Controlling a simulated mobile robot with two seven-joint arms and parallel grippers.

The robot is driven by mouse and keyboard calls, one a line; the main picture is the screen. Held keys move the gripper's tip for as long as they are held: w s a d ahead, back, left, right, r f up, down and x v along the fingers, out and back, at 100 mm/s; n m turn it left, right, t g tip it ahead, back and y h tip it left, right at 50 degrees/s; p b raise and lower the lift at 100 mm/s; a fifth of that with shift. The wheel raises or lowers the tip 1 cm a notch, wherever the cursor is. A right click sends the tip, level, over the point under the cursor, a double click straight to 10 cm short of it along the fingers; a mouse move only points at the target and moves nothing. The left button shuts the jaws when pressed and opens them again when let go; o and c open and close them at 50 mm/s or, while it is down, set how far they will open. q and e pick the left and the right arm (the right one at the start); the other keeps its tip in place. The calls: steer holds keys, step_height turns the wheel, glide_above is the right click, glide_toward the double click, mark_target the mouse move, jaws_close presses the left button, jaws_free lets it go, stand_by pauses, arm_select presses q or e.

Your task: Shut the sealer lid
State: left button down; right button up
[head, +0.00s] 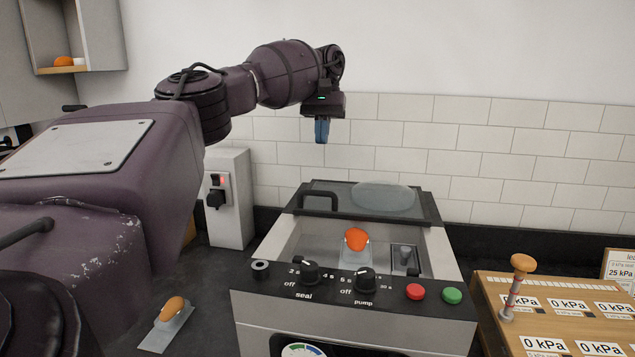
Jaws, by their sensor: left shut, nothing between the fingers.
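The sealer (345,325) stands on the counter at the centre, with knobs and a red and a green button on its front panel. Its lid (340,200), dark-framed with a clear domed window and a black handle at the left, is tilted back at the rear. The chamber is uncovered. A clear pouch with an orange item (357,240) lies in the chamber. My left gripper (321,138) is shut and empty, pointing down, and appears above the lid in the picture. My right gripper is not in view.
Another pouch with an orange item (172,310) lies on the dark counter at the left. A grey box with a switch (228,195) stands behind it. A wooden board (560,310) with kPa labels and an orange-topped plunger (518,285) is at the right. White tiles line the wall.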

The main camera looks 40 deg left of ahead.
arm_select(q)
steer(key=b, duration=0.3)
glide_toward(316, 204)
steer(key=shift+w+a+f, duration=0.25)
steer(key=shift+w, duration=0.15)
steer(key=shift+w+a+f, duration=0.25)
steer(key=shift+w, duration=0.15)
steer(key=shift+x, duration=1.15)
steer(key=shift+s+d, duration=0.35)
steer(key=shift+s, duration=0.15)
steer(key=shift+s+d+r, duration=0.15)
steer(key=shift+s+d, duration=0.2)
steer(key=shift+s, duration=0.35)
steer(key=shift+s+d, duration=0.25)
steer(key=shift+s, duration=0.1)
steer(key=shift+s+d+f, duration=0.1)
steer(key=shift+s+f, duration=0.05)
steer(key=shift+f, duration=0.05)
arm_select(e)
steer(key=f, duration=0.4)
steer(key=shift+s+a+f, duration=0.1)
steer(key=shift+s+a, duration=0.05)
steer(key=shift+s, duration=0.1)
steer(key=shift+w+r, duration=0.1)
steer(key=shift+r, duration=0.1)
